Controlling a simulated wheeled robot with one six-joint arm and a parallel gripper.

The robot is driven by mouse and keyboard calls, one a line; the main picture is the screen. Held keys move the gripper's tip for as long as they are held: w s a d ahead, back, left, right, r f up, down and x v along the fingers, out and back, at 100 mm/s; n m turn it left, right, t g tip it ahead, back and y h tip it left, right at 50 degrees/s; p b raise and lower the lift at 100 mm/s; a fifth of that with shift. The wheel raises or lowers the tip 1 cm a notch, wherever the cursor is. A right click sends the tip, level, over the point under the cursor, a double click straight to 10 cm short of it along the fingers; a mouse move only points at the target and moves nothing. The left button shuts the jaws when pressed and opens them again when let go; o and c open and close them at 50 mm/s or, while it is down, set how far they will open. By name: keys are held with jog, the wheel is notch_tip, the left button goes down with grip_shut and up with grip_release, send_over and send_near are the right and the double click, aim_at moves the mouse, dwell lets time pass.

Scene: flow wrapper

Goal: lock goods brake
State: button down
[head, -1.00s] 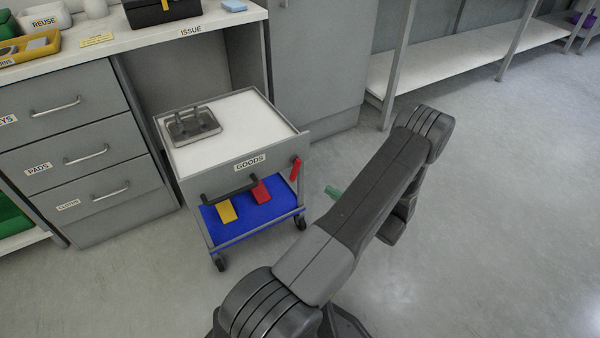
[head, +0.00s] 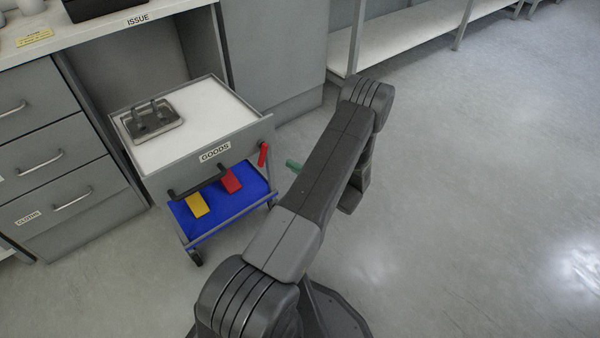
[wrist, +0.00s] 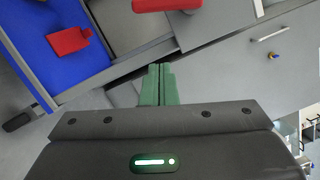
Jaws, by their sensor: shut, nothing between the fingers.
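The GOODS cart (head: 215,152) stands in front of the bench, with a white top and a grey front panel. A red lever (head: 263,154) stands roughly upright at the right end of that panel. In the wrist view a red lever end (wrist: 166,4) shows at the top edge, partly cut off, beyond my fingertips. My gripper (head: 292,164) has green fingers and is just right of the lever and a little lower in the picture, apart from it. In the wrist view the fingers (wrist: 158,84) are together and empty.
A metal tray (head: 152,120) sits on the cart top. A dark handle (head: 197,184) sticks out in front. The blue lower shelf (head: 225,210) carries a yellow card (head: 197,205) and a red card (head: 231,180). Drawers (head: 55,160) stand left. Floor to the right is clear.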

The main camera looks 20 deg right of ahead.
aim_at(262, 154)
jog(key=w+a+r+b, duration=0.1)
jog(key=w+a, duration=0.1)
jog(key=a, duration=0.4)
jog(key=shift+w+r, duration=0.25)
jog(key=shift+r, duration=0.1)
